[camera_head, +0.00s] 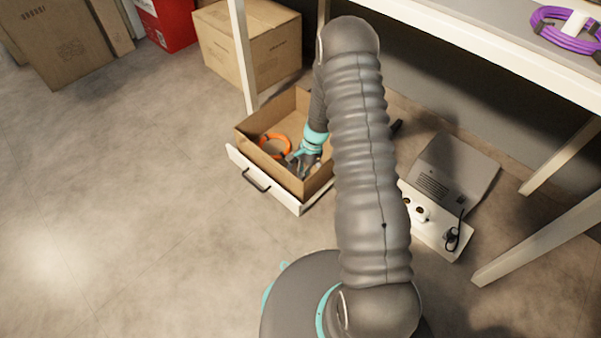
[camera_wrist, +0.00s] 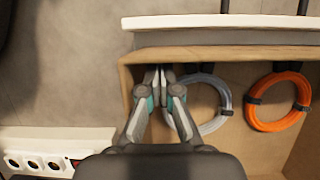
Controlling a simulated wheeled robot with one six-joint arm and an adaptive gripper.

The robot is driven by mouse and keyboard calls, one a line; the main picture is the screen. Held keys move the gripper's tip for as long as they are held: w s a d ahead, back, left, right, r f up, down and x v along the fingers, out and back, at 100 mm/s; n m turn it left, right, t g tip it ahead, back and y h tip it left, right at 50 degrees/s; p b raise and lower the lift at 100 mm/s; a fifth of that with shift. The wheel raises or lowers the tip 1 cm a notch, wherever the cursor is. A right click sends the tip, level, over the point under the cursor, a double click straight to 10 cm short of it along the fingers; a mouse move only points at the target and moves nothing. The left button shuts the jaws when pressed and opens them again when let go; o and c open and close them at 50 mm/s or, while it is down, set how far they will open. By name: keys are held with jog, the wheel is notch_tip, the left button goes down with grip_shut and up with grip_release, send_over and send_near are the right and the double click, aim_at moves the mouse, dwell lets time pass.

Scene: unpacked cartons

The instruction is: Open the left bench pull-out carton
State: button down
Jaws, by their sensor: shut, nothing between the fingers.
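The left pull-out carton (camera_head: 252,138) is an open-topped cardboard box with a white front panel (camera_head: 236,157) and a dark bar handle (camera_head: 256,181). It stands out from under the bench, with its inside in view. In the wrist view the carton's cardboard rim (camera_wrist: 225,53) runs along the white front panel (camera_wrist: 215,22). My gripper (camera_head: 293,158) is shut and empty, at the carton's front end. In the wrist view my gripper (camera_wrist: 162,72) has its fingertips close to the inner side of the front wall; I cannot tell whether they touch. My arm hides the carton's right rear part.
An orange cable coil (camera_wrist: 277,98) and a pale grey coil (camera_wrist: 211,103) lie in the carton. A white socket strip (camera_head: 436,222) and a grey flat box (camera_head: 455,172) are to the right. A closed carton (camera_head: 243,45) stands behind. The floor at left is clear.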

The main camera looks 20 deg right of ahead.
dwell(0.4)
jog(key=w+d+r, duration=0.4)
jog(key=d+r, duration=0.2)
jog(key=r, duration=0.3)
jog(key=shift+d+r, duration=0.15)
jog(key=shift+d, duration=0.15)
jog(key=s+n, duration=0.1)
jog(key=s+f+n+g, duration=0.1)
jog(key=s, duration=0.1)
jog(key=shift+s+a, duration=0.1)
jog(key=shift+s, duration=0.15)
jog(key=s+a+r+n+t+h+p, duration=0.1)
jog(key=s+a+r+n+t, duration=0.1)
jog(key=s+r, duration=0.6)
jog(key=s+a+r+n+t+h+p, duration=0.1)
jog(key=s+r, duration=0.8)
jog(key=r, duration=1.1)
jog(key=s+a+r+n+t+h+p, duration=0.1)
jog(key=s+a+r+n+t+p, duration=0.2)
jog(key=s+r, duration=0.6)
notch_tip(320, 180, up, 6)
jog(key=a+n+t, duration=0.2)
jog(key=n, duration=0.1)
jog(key=shift+n+t+h, duration=0.3)
jog(key=shift+t+h, duration=0.1)
